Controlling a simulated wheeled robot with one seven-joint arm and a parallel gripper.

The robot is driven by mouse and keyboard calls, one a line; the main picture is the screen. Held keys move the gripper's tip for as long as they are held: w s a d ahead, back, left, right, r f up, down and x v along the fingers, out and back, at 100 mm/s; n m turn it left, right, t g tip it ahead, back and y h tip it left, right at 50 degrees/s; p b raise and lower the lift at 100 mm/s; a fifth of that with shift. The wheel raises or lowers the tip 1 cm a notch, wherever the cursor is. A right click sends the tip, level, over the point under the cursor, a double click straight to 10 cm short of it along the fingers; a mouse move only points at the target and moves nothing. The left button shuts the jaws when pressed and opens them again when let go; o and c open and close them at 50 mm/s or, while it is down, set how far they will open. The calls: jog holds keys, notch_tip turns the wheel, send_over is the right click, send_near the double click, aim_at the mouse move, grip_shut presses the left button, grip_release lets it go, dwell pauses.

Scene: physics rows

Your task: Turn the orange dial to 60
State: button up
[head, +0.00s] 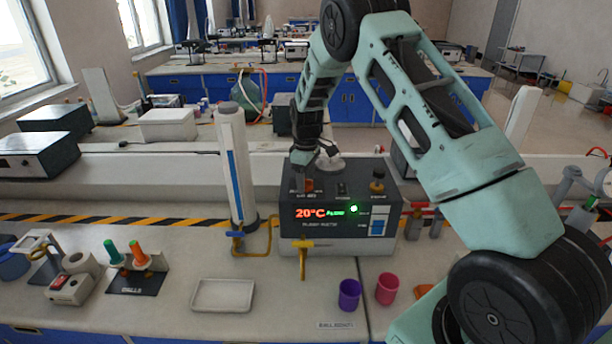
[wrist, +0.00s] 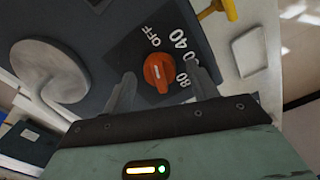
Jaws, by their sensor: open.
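The orange dial (wrist: 158,72) sits on a dark panel with white marks OFF, 40 and 80 around it. Another mark between 40 and 80 is partly hidden by a finger. I cannot tell for sure which mark the dial points to. My gripper (wrist: 161,80) is open, with one finger on each side of the dial; I cannot tell if they touch it. In the head view my gripper (head: 306,165) is over the left top of the dark device (head: 290,240), and the dial (head: 309,186) is partly hidden. The red display (head: 310,212) reads 20°C.
A round grey plate (wrist: 48,68) is beside the dial. A yellow tap (head: 303,245) sticks out in front of the device. A white column (head: 234,165) stands to its left. A white tray (head: 223,295), a purple cup (head: 349,295) and a pink cup (head: 387,289) are on the bench.

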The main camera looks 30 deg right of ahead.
jog(key=c, duration=1)
jog(key=shift+f+m, duration=0.1)
jog(key=shift+m, duration=0.2)
jog(key=m+b, duration=0.2)
jog(key=m, duration=0.1)
jog(key=shift+m, duration=0.3)
jog(key=m+b, duration=0.1)
jog(key=m, duration=0.3)
jog(key=m+b, duration=0.1)
jog(key=m, duration=0.4)
jog(key=shift+d, duration=0.1)
jog(key=shift+m, duration=2.3)
